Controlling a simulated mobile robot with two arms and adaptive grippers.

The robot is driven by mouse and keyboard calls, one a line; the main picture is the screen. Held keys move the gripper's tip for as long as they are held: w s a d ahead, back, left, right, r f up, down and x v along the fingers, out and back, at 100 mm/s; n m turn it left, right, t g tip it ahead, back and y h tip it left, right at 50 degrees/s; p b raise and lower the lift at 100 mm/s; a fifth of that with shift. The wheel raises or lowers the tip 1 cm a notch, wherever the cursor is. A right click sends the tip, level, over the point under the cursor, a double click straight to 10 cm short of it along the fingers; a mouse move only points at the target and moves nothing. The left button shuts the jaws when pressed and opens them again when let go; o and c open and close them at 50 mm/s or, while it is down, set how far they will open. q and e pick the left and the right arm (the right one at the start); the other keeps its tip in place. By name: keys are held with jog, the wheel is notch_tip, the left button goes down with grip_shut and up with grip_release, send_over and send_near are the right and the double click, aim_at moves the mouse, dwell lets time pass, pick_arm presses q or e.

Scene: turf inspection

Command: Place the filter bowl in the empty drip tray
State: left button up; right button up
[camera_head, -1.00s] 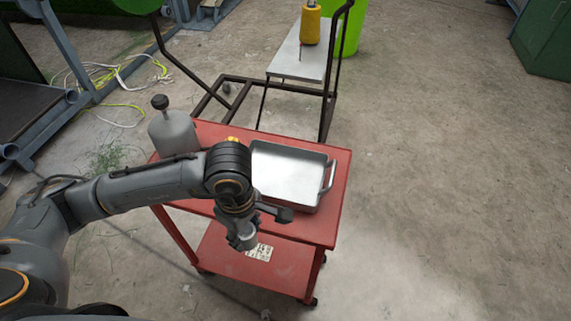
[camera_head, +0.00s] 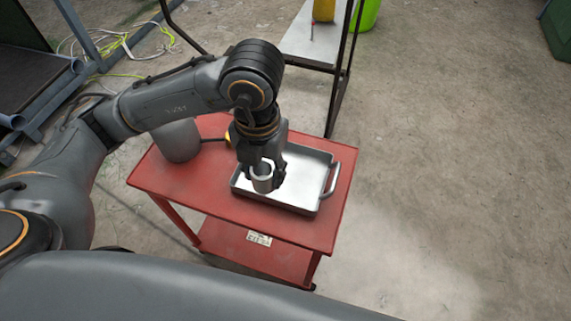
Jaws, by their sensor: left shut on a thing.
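The empty drip tray (camera_head: 301,184) is a shallow grey metal tray with a side handle, on top of the red cart. My left gripper (camera_head: 262,172) points down over the left part of the tray. It is shut on the filter bowl (camera_head: 263,184), a small grey metal cup held upright. The bowl appears over the tray's floor near its left side; I cannot tell whether it touches the tray. My arm and gripper hide the tray's far left corner. My right gripper is not in view.
The red cart (camera_head: 215,194) has a lower shelf with a label. A grey rounded container (camera_head: 178,141) stands on its left part, beside my arm. Behind stands a dark metal frame with a pale shelf (camera_head: 311,42). Concrete floor at right is clear.

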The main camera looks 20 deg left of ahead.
pick_arm(q)
jog(key=w+f, duration=0.3)
jog(key=w, duration=0.1)
jog(key=w+f+p, duration=0.1)
jog(key=w+f, duration=0.2)
jog(key=w, duration=0.2)
jog(key=w+f+p, duration=0.1)
jog(key=w+f, duration=0.2)
jog(key=w, duration=0.1)
jog(key=shift+w+d+f, duration=0.15)
jog(key=shift+d+f, duration=0.05)
notch_tip(320, 180, down, 3)
jog(key=shift+w+r+p, duration=0.1)
jog(key=shift+w+p, duration=0.05)
jog(key=shift+p, duration=0.7)
jog(key=shift+f, duration=0.3)
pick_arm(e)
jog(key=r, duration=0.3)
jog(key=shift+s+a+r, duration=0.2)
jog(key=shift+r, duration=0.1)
pick_arm(q)
jog(key=shift+f+b, duration=0.25)
jog(key=shift+b, duration=0.05)
jog(key=o, duration=1.3)
jog(key=shift+r, duration=0.1)
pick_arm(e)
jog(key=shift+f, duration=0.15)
